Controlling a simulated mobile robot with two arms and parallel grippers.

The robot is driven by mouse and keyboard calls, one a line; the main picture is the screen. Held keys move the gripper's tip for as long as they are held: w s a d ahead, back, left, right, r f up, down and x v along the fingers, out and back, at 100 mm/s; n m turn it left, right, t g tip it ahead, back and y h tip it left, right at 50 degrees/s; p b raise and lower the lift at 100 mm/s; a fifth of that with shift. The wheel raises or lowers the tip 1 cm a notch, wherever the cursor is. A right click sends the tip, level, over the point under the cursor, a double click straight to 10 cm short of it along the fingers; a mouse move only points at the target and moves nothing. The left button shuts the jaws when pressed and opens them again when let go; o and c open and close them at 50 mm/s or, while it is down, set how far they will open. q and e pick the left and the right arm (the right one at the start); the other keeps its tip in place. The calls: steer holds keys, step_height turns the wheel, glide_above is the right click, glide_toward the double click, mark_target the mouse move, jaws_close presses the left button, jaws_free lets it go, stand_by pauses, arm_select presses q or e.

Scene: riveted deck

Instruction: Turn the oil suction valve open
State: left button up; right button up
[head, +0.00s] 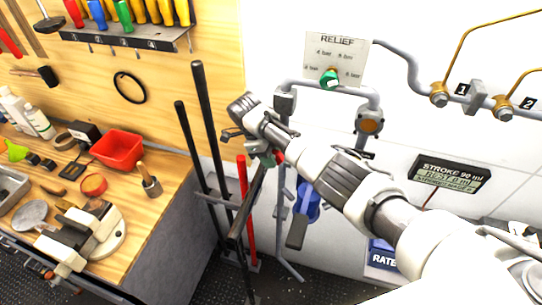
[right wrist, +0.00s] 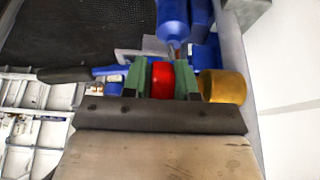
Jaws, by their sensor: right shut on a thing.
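My right gripper (head: 268,155) reaches in from the right in the head view, in front of the grey pipework on the white wall. In the right wrist view my right gripper (right wrist: 161,82) is shut on a red handle (right wrist: 160,78), with a green pad on each side of it. A brass fitting (right wrist: 222,87) sits just right of the pads. Only a bit of the red handle (head: 278,157) shows beside the gripper in the head view. I cannot read how far the valve is turned. My left gripper is not in view.
A blue part with a dark lever (head: 298,230) hangs below the gripper. Tall black bars (head: 210,140) and a red bar (head: 246,215) stand close left. A relief panel (head: 335,58) with a green knob is above. A cluttered wooden bench (head: 125,265) is at left.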

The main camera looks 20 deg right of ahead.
steer(key=shift+s+f, duration=0.1)
steer(key=shift+f, duration=0.05)
steer(key=o, duration=0.9)
steer(key=shift+w+a+r+b, duration=0.25)
steer(key=shift+r+b, duration=0.05)
steer(key=shift+r, duration=0.3)
steer(key=shift+p+v, duration=0.35)
steer(key=shift+v, duration=4.4)
